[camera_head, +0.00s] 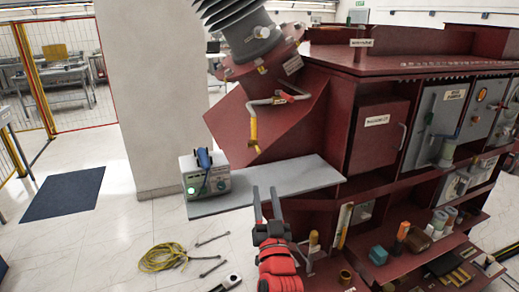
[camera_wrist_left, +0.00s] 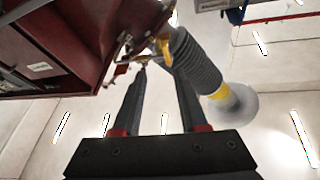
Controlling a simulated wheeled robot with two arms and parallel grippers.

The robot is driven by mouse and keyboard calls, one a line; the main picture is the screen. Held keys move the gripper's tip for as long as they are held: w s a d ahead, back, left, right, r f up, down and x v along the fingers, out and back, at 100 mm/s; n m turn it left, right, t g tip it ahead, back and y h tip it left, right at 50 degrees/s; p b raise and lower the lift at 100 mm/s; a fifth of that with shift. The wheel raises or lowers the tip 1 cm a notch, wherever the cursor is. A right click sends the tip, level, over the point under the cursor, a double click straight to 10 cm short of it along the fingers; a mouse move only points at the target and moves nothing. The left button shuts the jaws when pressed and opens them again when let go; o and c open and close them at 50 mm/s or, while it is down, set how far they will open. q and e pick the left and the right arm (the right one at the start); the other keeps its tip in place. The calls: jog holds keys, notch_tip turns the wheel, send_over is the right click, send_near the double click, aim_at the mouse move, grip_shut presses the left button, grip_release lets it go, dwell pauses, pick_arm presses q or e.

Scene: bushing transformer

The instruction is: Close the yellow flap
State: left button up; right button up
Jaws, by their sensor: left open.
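A yellow piece (camera_head: 253,129) hangs from the bent metal rod under the tilted bushing, in front of the dark red cabinet. A yellow part also shows near the fingertips in the left wrist view (camera_wrist_left: 163,47). A narrow upright yellow-edged panel (camera_head: 344,225) stands at a lower opening of the cabinet. I cannot tell which of these is the flap. My left gripper (camera_head: 266,192) is open and points up and away, over the grey shelf, below the hanging yellow piece. Its open fingers also show in the left wrist view (camera_wrist_left: 154,66), with nothing seen between them. My right gripper is out of view.
A grey shelf (camera_head: 300,178) juts out from the cabinet, with a meter box (camera_head: 205,178) on its left end. The grey ribbed bushing (camera_head: 238,25) leans above. A yellow cable coil (camera_head: 162,257) lies on the floor. Lower shelves at right hold several small items.

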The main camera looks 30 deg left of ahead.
aim_at(259, 153)
pick_arm(q)
jog(key=p+x, duration=0.2)
jog(key=x, duration=1)
jog(key=shift+w+a+r, duration=0.15)
jog(key=shift+w+a, duration=0.15)
jog(key=shift+w, duration=0.15)
grip_shut()
